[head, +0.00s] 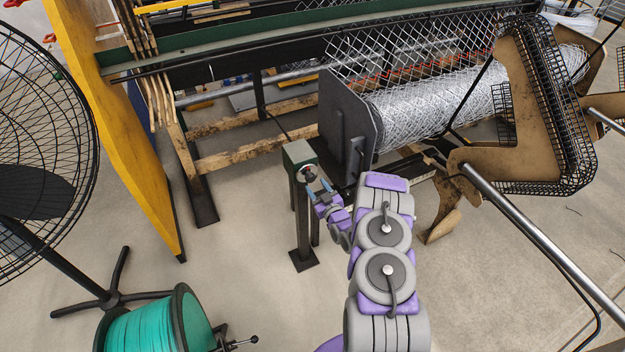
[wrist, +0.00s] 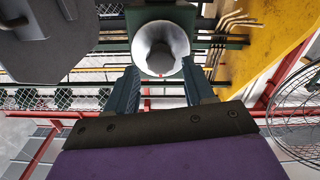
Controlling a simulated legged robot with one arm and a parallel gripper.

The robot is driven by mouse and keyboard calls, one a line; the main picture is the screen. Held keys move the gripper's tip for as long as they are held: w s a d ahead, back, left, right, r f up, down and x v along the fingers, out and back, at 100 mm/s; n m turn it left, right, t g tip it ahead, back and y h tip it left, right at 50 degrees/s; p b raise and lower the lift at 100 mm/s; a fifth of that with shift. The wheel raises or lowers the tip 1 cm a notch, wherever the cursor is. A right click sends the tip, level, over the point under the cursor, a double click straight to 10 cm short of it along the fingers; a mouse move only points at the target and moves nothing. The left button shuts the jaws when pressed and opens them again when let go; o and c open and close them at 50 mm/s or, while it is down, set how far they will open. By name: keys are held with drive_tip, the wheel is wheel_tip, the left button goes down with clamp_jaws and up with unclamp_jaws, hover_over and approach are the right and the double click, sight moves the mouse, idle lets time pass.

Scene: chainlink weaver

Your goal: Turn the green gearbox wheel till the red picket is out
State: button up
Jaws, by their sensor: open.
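The green gearbox (head: 299,153) stands on a dark post near the middle of the head view. Its pale round wheel (head: 307,173) faces my arm; in the wrist view the wheel (wrist: 160,48) is a whitish, cup-like round against the green housing. My gripper (head: 322,191) is close in front of the wheel. In the wrist view its two blue-grey fingers (wrist: 160,75) are apart, one to each side of the wheel's lower part; I cannot tell whether they touch it. A thin red line (head: 437,70), perhaps the red picket, runs along the mesh above the roll.
The wire mesh roll (head: 440,100) with its dark end plate (head: 345,125) is right of the gearbox. A yellow panel (head: 120,130) and a fan (head: 40,150) stand left. A teal reel (head: 155,325) is at lower left. Concrete floor around the post is clear.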

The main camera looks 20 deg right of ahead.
sight(312, 180)
drive_tip(key=n+p, duration=0.1)
drive_tip(key=n, duration=0.3)
drive_tip(key=shift+r+n+p, duration=0.3)
drive_tip(key=shift+n+p, duration=0.2)
drive_tip(key=shift+p, duration=0.35)
drive_tip(key=n+p, duration=0.7)
drive_tip(key=p, duration=0.4)
drive_tip(key=shift+a, duration=0.1)
drive_tip(key=shift+f+n, duration=0.1)
drive_tip(key=shift+n, duration=0.4)
drive_tip(key=shift+f+n, duration=0.25)
drive_tip(key=shift+n, duration=0.95)
drive_tip(key=shift+w+n+b, duration=0.3)
drive_tip(key=shift+n+b, duration=0.05)
drive_tip(key=shift+n, duration=0.05)
drive_tip(key=w, duration=0.2)
drive_tip(key=shift+w+b, duration=0.35)
drive_tip(key=shift+b, duration=0.05)
drive_tip(key=shift+w, duration=0.4)
